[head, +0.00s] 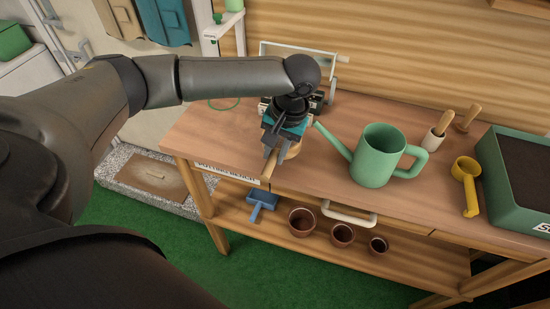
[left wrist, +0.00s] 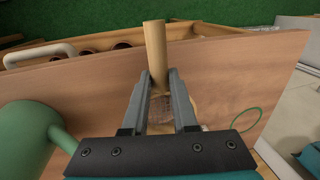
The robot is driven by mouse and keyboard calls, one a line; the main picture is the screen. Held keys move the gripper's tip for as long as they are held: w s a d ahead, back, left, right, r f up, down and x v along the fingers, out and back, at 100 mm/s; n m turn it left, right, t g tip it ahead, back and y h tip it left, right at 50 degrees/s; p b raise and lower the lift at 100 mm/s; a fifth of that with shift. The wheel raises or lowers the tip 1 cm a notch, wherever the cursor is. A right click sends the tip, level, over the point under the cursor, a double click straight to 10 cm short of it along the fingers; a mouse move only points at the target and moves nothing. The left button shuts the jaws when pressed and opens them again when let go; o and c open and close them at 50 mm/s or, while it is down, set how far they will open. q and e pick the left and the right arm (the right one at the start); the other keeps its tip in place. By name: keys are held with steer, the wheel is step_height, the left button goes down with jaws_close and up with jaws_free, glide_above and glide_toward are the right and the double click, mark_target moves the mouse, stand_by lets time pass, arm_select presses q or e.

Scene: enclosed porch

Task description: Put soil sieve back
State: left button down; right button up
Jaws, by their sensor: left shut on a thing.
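The soil sieve (head: 293,151) shows in part under my left gripper (head: 272,156), at the front left of the wooden bench (head: 330,185). Its pale wooden handle (left wrist: 154,50) stands between the fingertips of my left gripper (left wrist: 160,88) in the left wrist view and points towards the bench's front edge. My left gripper is shut on it. The round part is mostly hidden behind the fingers; I cannot tell whether it touches the bench top. A thin green ring (head: 223,103) lies at the bench's back left corner. My right gripper is not in view.
A green watering can (head: 378,158) stands right of the gripper. A wire-framed device (head: 300,52) stands behind it. Further right are wooden-handled tools (head: 438,135), a yellow scoop (head: 466,180) and a green soil tray (head: 512,195). A blue dustpan (head: 262,201) and pots (head: 342,235) sit below.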

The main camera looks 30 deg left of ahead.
arm_select(q)
step_height(320, 180, down, 2)
steer(key=shift+f, duration=0.1)
steer(key=c, duration=1.2)
jaws_free()
steer(key=o, duration=0.5)
step_height(320, 180, up, 12)
steer(key=d+p, duration=0.2)
steer(key=shift+w+d, duration=0.15)
steer(key=shift+w, duration=0.15)
